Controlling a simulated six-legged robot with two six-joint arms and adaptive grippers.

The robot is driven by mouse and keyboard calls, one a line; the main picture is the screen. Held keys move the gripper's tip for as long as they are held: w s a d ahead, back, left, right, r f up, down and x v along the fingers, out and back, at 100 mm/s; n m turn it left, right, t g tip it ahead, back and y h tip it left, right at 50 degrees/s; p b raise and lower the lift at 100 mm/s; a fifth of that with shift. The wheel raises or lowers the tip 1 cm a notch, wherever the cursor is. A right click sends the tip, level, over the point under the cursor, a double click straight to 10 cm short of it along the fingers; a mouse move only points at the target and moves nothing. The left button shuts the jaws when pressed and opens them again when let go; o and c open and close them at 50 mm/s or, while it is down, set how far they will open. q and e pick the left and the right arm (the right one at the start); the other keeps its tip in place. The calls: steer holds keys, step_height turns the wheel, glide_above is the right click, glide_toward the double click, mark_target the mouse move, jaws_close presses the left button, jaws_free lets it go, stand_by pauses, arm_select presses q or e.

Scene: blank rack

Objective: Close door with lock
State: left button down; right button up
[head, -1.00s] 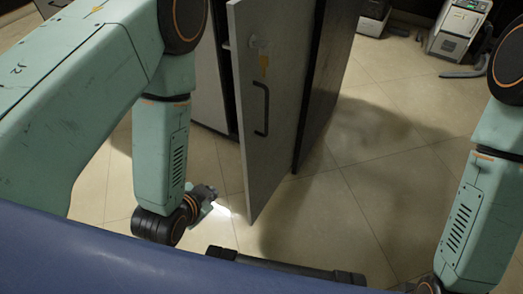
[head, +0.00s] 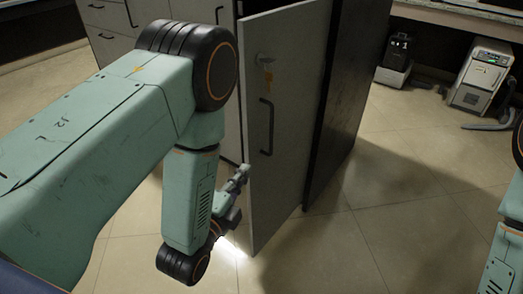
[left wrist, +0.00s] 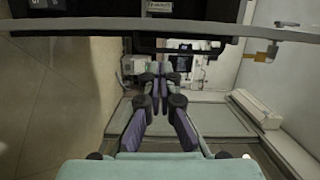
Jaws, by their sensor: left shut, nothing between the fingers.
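The grey cabinet door (head: 288,120) stands ajar in the head view, its free edge toward me. It has a black vertical handle (head: 267,127) and a lock with an orange key (head: 267,77) above it. My left gripper (head: 241,172) is shut and empty, just left of the door's free edge at below-handle height; I cannot tell whether it touches. In the left wrist view the shut fingertips (left wrist: 159,68) point toward the door (left wrist: 100,25), which crosses the top with its handle (left wrist: 178,47) and key (left wrist: 262,58). My right gripper is out of view.
The cabinet's dark side panel (head: 345,95) stands right of the door, and drawers (head: 108,20) are at the upper left. A white machine (head: 482,75) and a black device (head: 397,60) stand at the back right. The tiled floor (head: 390,215) in front is clear.

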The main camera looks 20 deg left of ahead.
mark_target(259, 147)
arm_select(q)
steer(key=shift+m, duration=0.3)
steer(key=w+b, duration=0.1)
steer(key=w, duration=0.2)
steer(key=w+b, duration=0.1)
steer(key=w, duration=0.2)
steer(key=w+d+b, duration=0.1)
steer(key=w, duration=0.3)
steer(key=shift+w, duration=0.15)
steer(key=shift+a+r, duration=0.1)
